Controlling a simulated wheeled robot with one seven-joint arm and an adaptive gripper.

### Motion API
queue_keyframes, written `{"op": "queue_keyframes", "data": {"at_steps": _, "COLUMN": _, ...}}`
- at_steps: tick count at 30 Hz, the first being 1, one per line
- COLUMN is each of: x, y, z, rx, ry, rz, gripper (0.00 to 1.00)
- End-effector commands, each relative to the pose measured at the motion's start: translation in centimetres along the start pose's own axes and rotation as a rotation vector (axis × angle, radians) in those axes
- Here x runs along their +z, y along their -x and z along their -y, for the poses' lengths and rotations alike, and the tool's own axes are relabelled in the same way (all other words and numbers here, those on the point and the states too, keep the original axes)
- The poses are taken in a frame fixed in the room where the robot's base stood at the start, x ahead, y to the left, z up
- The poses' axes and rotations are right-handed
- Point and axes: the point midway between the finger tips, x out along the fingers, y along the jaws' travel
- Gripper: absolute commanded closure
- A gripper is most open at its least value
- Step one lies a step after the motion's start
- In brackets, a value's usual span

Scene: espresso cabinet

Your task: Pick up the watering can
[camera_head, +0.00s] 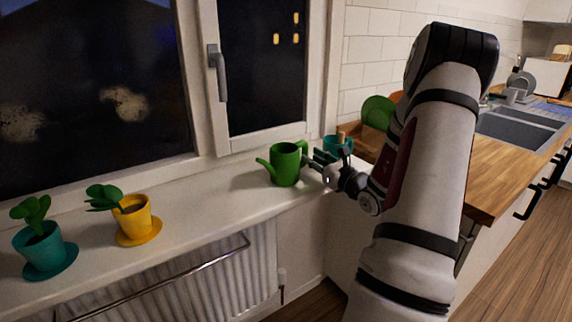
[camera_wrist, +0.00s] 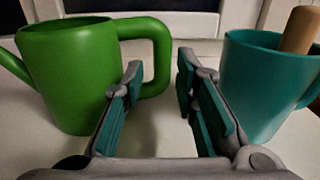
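The green watering can (camera_head: 286,164) stands upright on the white windowsill, its spout pointing left and its handle to the right. My gripper (camera_head: 312,160) is just to the right of the can at handle height. In the wrist view the can (camera_wrist: 68,75) fills the left side, with its looped handle reaching right. My gripper (camera_wrist: 158,88) is open there, fingers spread with nothing held between them. The left finger overlaps the handle's lower part in the picture; whether it touches I cannot tell.
A teal mug-like pot (camera_wrist: 262,85) with a wooden-handled item (camera_wrist: 300,28) stands close to the right finger. A yellow pot (camera_head: 134,220) and a teal pot (camera_head: 40,250) with plants stand at left on the sill (camera_head: 205,205). The window (camera_head: 262,70) rises behind.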

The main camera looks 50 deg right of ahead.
Motion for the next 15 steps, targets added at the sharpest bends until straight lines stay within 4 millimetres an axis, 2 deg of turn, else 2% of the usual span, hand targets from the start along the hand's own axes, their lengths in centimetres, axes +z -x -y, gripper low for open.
{"op": "queue_keyframes", "data": {"at_steps": 9, "x": 0.3, "y": -4.2, "z": 0.2, "rx": 0.002, "ry": 0.001, "rz": 0.001, "gripper": 0.73}}
{"op": "queue_keyframes", "data": {"at_steps": 15, "x": 0.3, "y": -5.0, "z": 0.3, "rx": 0.001, "ry": 0.0, "rz": -0.001, "gripper": 0.73}}
